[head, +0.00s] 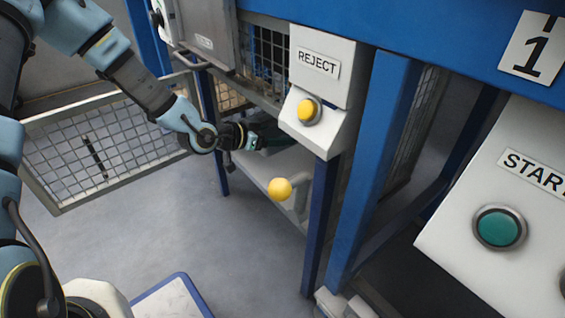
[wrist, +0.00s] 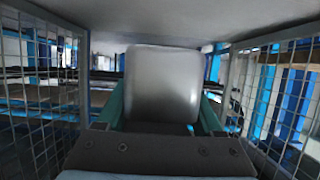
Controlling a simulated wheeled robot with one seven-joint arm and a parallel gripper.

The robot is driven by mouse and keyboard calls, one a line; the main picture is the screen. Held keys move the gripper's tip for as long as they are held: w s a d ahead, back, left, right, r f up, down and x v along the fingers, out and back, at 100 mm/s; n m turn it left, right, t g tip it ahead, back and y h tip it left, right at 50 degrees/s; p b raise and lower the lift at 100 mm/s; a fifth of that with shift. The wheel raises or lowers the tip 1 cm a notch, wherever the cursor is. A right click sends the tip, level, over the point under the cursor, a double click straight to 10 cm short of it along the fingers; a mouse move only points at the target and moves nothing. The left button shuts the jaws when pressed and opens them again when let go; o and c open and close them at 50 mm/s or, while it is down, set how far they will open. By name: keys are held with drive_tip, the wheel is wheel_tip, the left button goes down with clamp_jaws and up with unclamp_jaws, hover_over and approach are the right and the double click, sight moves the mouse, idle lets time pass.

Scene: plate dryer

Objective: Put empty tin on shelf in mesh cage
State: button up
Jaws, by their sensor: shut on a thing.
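In the wrist view a plain grey metal tin (wrist: 162,84) with rounded corners stands in front of the camera, between the two green fingers of my gripper (wrist: 160,112). The gripper is shut on it. Mesh panels (wrist: 38,85) stand to the left and right of the tin, so it is inside the mesh cage. A pale surface lies overhead. In the head view my gripper (head: 262,134) reaches into the cage above a pale shelf (head: 265,168), and its tip and the tin are hidden behind the reject box. I cannot tell whether the tin touches a shelf.
The white reject box (head: 322,75) with a yellow button (head: 309,110) stands close to the right of my arm. A yellow ball-shaped knob (head: 279,189) juts out below. Blue posts (head: 372,165) and a START panel (head: 515,190) are at the right.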

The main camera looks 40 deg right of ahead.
sight(279, 170)
wheel_tip(279, 170, down, 9)
drive_tip(key=b, duration=0.4)
drive_tip(key=o, duration=1.5)
drive_tip(key=p+v, duration=0.4)
drive_tip(key=v, duration=0.8)
drive_tip(key=shift+p, duration=0.3)
drive_tip(key=shift+a, duration=0.15)
